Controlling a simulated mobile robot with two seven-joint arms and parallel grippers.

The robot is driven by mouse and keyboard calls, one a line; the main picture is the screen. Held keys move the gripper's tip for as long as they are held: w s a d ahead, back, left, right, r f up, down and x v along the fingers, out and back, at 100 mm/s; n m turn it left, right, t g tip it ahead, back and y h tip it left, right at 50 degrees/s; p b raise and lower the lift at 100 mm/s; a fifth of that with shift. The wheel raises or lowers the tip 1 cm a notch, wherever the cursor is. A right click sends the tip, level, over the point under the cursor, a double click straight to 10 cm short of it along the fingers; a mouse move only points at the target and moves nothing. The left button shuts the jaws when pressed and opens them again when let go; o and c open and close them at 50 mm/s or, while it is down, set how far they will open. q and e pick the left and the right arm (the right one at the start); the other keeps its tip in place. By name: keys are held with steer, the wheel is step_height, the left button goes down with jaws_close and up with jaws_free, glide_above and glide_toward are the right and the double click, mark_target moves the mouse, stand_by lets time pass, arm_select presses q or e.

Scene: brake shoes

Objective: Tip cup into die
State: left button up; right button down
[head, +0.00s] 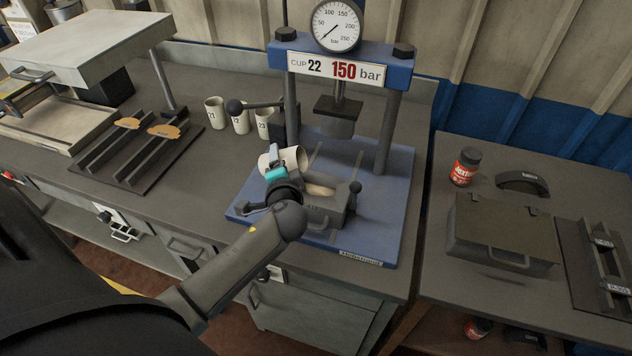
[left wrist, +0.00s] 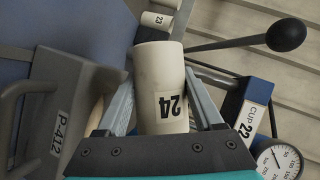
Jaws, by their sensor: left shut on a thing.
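In the left wrist view the cup (left wrist: 158,72) has an upside-down label that looks like 24. My left gripper (head: 282,168) is shut on the cup, a finger on each side. The die (head: 326,213) is a grey block with a handle and a black knob, on the press's blue base. Pale material (head: 319,189) shows at its top, partly hidden by the gripper. In the left wrist view the die (left wrist: 62,110) is marked P-412. My right gripper is not in view.
The blue press (head: 391,130) stands behind the die; its sign (head: 336,69) reads CUP 22, 150 bar. Several white cups stand on the bench, one marked 23 (head: 264,124). A black-knobbed lever (head: 236,107) reaches over them. A red jar (head: 465,167) stands on the right bench.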

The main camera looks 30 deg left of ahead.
arm_select(q)
steer(key=shift+r+n+h+p, duration=0.3)
steer(key=shift+r+n+p, duration=0.1)
steer(key=shift+r, duration=0.05)
steer(key=shift+d+f+n+h, duration=0.1)
steer(key=shift+f+n+h, duration=0.25)
steer(key=shift+f, duration=0.2)
steer(key=shift+r+n+h+p, duration=0.35)
steer(key=shift+n+h+p, duration=0.1)
steer(key=shift+n+p, duration=0.2)
steer(key=shift+r+n+h+p, duration=0.35)
steer(key=shift+n+p, duration=0.25)
steer(key=shift+p, duration=0.2)
steer(key=a+f+n+h, duration=0.1)
steer(key=s+a+f+n+t+h+p, duration=0.1)
steer(key=n, duration=0.1)
steer(key=shift+a+f, duration=0.15)
steer(key=shift+a, duration=0.25)
steer(key=shift+s+a+f+n+t+h, duration=0.2)
steer(key=shift+a+f+n+t+h, duration=0.25)
steer(key=shift+n+h, duration=0.15)
steer(key=shift+a+f+n+h, duration=0.15)
steer(key=shift+n+h, duration=0.1)
steer(key=shift+n, duration=0.15)
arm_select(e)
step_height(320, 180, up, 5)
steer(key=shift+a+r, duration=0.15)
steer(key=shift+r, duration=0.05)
